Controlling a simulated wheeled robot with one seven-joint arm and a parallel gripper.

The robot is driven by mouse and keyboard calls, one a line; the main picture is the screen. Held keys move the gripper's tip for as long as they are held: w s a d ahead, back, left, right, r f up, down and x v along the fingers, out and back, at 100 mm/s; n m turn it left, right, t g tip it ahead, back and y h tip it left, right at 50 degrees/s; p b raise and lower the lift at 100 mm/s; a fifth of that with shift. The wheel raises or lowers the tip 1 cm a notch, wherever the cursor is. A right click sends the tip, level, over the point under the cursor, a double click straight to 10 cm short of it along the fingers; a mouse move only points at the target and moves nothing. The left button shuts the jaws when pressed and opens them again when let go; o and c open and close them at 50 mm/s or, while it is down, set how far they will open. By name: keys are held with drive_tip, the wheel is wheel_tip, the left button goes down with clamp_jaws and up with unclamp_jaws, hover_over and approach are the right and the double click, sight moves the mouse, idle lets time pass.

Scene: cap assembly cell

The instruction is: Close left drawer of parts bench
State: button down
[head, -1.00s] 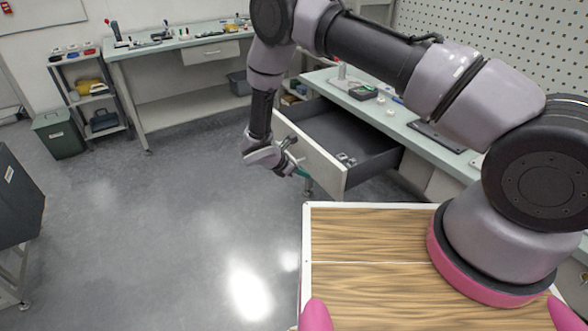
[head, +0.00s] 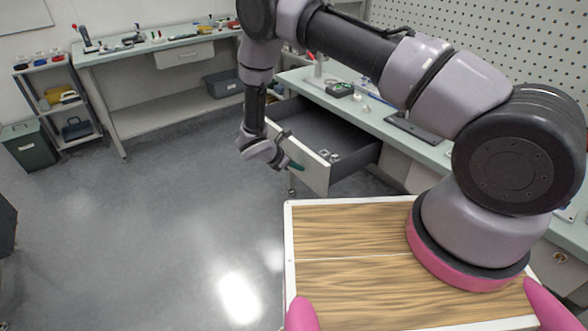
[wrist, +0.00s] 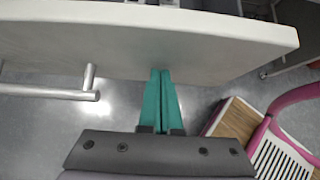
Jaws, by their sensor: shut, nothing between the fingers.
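The left drawer of the parts bench stands pulled far out in the head view, with a pale front panel (head: 312,172) and a dark grey inside (head: 318,128). A few small metallic parts lie inside near the front. My gripper (head: 298,167) is at the outer side of that panel. In the wrist view its teal fingers (wrist: 162,82) are shut together and empty, pointing at the panel (wrist: 150,42). Their tips meet its lower edge in the picture; I cannot tell whether they touch it. A metal bar handle (wrist: 88,93) is left of the fingers, apart from them.
The parts bench top (head: 375,118) holds small items. My wood-topped base (head: 345,235) is close to the drawer's near corner. A second bench (head: 160,50), a shelf rack (head: 62,98) and a dark green bin (head: 30,145) stand at the back left. The floor left of the drawer is clear.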

drive_tip(key=w+d, duration=0.5)
drive_tip(key=d, duration=0.2)
drive_tip(key=w+d, duration=0.5)
drive_tip(key=d, duration=0.3)
drive_tip(key=w+d, duration=0.5)
drive_tip(key=d, duration=0.3)
drive_tip(key=shift+w, duration=0.25)
drive_tip(key=shift+w+d, duration=0.2)
drive_tip(key=shift+d, duration=0.15)
drive_tip(key=shift+d+r, duration=0.1)
drive_tip(key=shift+d, duration=0.05)
